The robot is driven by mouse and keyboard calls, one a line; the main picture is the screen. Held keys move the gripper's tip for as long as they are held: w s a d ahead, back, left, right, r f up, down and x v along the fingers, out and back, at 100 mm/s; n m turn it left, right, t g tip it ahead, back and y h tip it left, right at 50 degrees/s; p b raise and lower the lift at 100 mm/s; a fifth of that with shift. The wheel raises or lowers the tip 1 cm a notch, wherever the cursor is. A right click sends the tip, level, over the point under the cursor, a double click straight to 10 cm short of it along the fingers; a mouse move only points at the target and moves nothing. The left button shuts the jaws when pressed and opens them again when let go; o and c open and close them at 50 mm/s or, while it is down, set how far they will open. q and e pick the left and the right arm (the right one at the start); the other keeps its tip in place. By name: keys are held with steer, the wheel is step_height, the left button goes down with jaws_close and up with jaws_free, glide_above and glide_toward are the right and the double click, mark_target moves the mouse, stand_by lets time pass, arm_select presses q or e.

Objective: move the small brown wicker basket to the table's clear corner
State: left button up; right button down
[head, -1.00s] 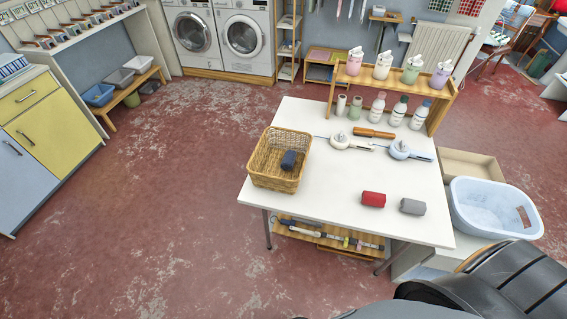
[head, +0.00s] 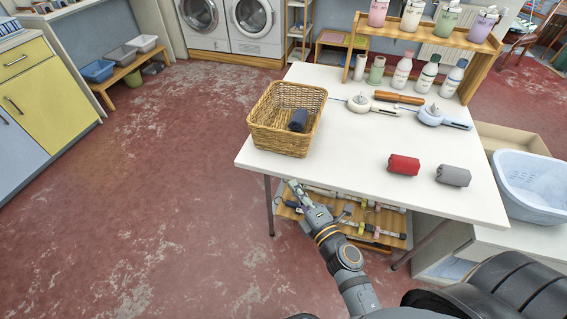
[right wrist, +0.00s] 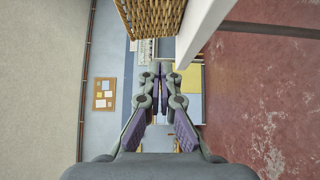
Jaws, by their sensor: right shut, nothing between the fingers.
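The small brown wicker basket (head: 282,139) stands upright at the left end of the white table (head: 345,160), with a dark blue rolled cloth (head: 299,119) inside. My right gripper (head: 293,184) is in front of the table's front edge, just below and in front of the basket, and apart from it. Its fingers are shut and empty. In the right wrist view my right gripper (right wrist: 161,68) points ahead with fingertips together, and the basket (right wrist: 152,18) shows at the top, beside the table's edge (right wrist: 199,30). My left gripper is out of view.
A red roll (head: 403,165) and a grey roll (head: 453,175) lie near the table's front right. A shelf with tools (head: 350,215) is under the tabletop. A light blue tub (head: 535,185) stands at the right.

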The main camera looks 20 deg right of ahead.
steer(key=p, duration=0.2)
glide_toward(277, 146)
steer(key=w+a, duration=0.2)
steer(key=a, duration=0.1)
steer(key=shift+w+d, duration=0.5)
steer(key=shift+w, duration=0.4)
steer(key=shift+w+d, duration=0.45)
steer(key=shift+w, duration=0.45)
